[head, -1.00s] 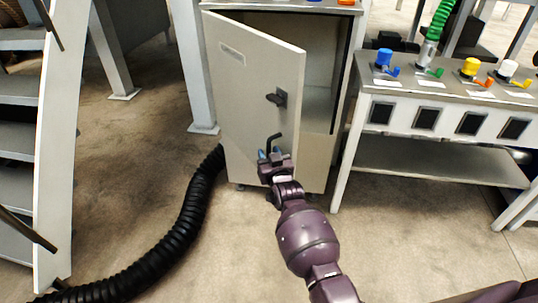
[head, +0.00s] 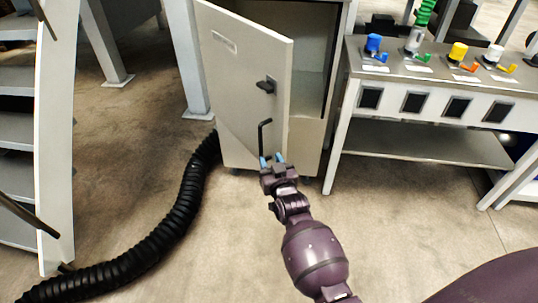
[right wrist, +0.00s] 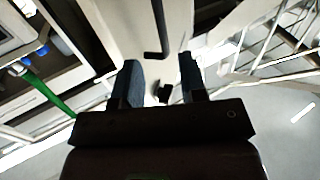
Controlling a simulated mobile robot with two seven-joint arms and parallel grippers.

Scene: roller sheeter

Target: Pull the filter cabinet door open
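The filter cabinet door (head: 240,75) is pale grey and stands partly open, its free edge on the right swung out from the cabinet (head: 307,140). It bears a dark latch (head: 265,86) and, lower down, a black bar handle (head: 262,140). My right gripper (head: 272,160) is at the handle's lower end, with its blue fingertips apart. In the right wrist view, the two fingers of my right gripper (right wrist: 162,82) are spread with nothing clasped between them. The handle (right wrist: 157,35) shows beyond them. I cannot tell whether a finger touches it. My left gripper is not in view.
A black corrugated hose (head: 175,220) lies on the floor left of the cabinet. Steps (head: 25,150) stand farther left. A metal bench (head: 430,85) with coloured fittings stands close on the right. The floor in front is clear.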

